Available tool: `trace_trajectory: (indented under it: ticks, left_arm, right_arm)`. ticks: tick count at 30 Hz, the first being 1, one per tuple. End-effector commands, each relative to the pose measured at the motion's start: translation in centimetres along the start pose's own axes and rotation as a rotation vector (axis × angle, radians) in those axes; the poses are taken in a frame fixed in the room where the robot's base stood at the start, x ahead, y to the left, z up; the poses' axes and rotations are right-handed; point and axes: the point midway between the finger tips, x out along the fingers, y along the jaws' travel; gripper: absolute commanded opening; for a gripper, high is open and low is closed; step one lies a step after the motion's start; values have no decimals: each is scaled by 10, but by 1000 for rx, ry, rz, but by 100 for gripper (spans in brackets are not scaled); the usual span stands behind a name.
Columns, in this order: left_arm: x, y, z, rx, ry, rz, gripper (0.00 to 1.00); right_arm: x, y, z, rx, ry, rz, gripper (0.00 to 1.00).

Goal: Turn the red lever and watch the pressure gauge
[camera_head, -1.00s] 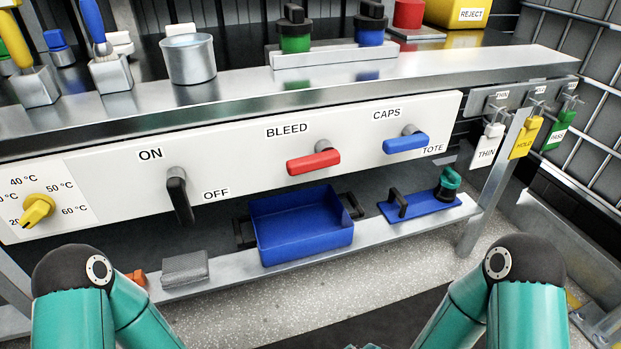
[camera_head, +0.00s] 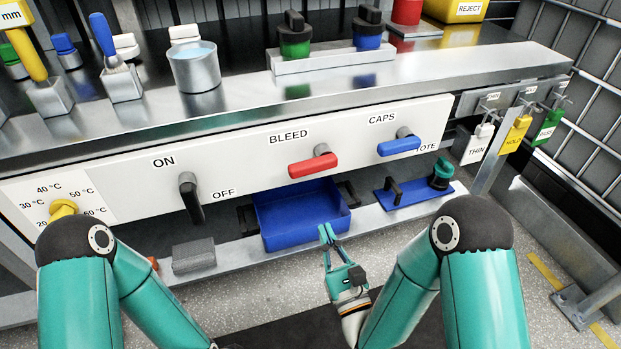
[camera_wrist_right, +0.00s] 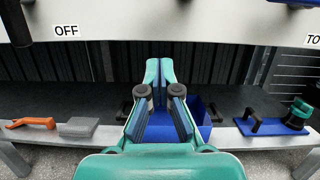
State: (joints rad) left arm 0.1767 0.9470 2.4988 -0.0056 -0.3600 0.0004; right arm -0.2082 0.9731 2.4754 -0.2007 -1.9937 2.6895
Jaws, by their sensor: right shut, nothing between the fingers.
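The red lever (camera_head: 314,164) sits under the BLEED label on the white panel (camera_head: 250,158), its handle lying nearly level. My right gripper (camera_head: 326,232) is below the lever, in front of the blue bin (camera_head: 303,214), apart from the lever. Its fingers are shut and empty. The right wrist view shows the closed fingers (camera_wrist_right: 160,70) with the blue bin (camera_wrist_right: 205,125) behind them; the red lever is not in that view. My left gripper is not in view. I see no pressure gauge in either view.
A black lever (camera_head: 190,197) between ON and OFF and a blue lever (camera_head: 399,146) under CAPS flank the red one. A yellow temperature knob (camera_head: 62,209) is at far left.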

Motion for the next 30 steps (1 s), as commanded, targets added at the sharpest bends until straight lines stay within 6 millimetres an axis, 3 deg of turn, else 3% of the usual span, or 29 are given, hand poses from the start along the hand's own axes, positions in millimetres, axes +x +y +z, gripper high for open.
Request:
trace_trajectory:
  ticks: [1, 10, 13, 15, 21, 24, 30]
  left_arm:
    - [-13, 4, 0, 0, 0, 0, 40]
    - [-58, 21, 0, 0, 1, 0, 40]
    - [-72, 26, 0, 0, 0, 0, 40]
    - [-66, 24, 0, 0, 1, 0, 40]
    - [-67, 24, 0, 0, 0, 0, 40]
    - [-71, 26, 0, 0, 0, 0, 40]
    - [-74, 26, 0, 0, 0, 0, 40]
  right_arm:
    - [4, 0, 6, 0, 3, 0, 0]
    - [21, -1, 7, -2, 4, -1, 0]
    - [45, -1, 8, -3, -2, -2, 0]
    - [58, 0, 1, -5, -4, -1, 0]
    - [97, -1, 4, -3, -3, -2, 0]
    - [99, 0, 22, -2, -1, 0, 0]
    - [102, -1, 36, -2, 1, -2, 0]
